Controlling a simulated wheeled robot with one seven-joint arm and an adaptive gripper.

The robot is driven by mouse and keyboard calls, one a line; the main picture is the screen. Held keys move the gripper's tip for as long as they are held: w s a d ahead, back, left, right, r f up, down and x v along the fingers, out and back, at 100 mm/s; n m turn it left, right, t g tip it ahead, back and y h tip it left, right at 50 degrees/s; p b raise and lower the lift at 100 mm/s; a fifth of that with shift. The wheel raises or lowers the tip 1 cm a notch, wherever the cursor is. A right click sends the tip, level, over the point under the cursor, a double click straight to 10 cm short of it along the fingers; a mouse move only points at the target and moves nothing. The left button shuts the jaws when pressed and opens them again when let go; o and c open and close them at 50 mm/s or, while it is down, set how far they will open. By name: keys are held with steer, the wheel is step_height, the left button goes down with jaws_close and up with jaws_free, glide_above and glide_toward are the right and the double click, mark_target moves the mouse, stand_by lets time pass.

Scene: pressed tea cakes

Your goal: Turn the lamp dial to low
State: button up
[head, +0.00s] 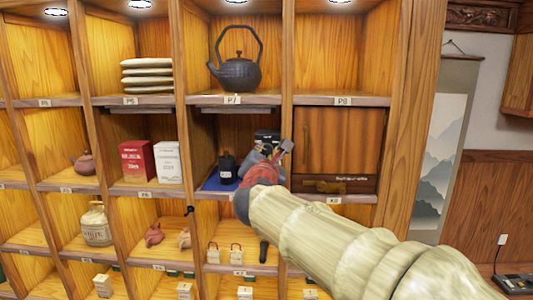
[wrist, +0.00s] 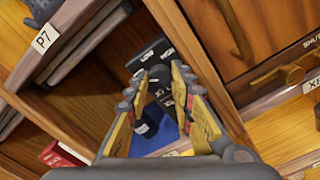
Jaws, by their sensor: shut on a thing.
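The lamp dial panel is a dark box (head: 266,135) in the cubby right of the middle, partly hidden by my gripper. In the wrist view, the black panel (wrist: 147,56) carries white lettering, with "LOW" on its left part and another, tilted word to the right. My gripper (wrist: 168,74) reaches into the cubby, its fingertips close together just in front of the panel. It is shut on a dark knob-like part, the dial, mostly hidden between the fingers. Which way the dial points cannot be made out.
A black jar (head: 228,167) stands on a blue mat (head: 211,185) left of my gripper. The wooden divider and closed cabinet doors (head: 338,142) are close on the right. Red and white boxes (head: 137,161) stand in the cubby to the left. A teapot (head: 236,73) sits above.

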jaws_close()
steer(key=shift+b, duration=0.5)
steer(key=m+b, duration=0.2)
steer(key=b, duration=0.1)
steer(key=shift+f, duration=0.25)
steer(key=m+b, duration=0.2)
steer(key=b, duration=0.2)
steer(key=shift+m, duration=0.3)
steer(key=m+b, duration=0.4)
steer(key=b, duration=0.1)
steer(key=shift+b, duration=0.35)
steer(key=m+b, duration=0.3)
steer(key=shift+r, duration=0.1)
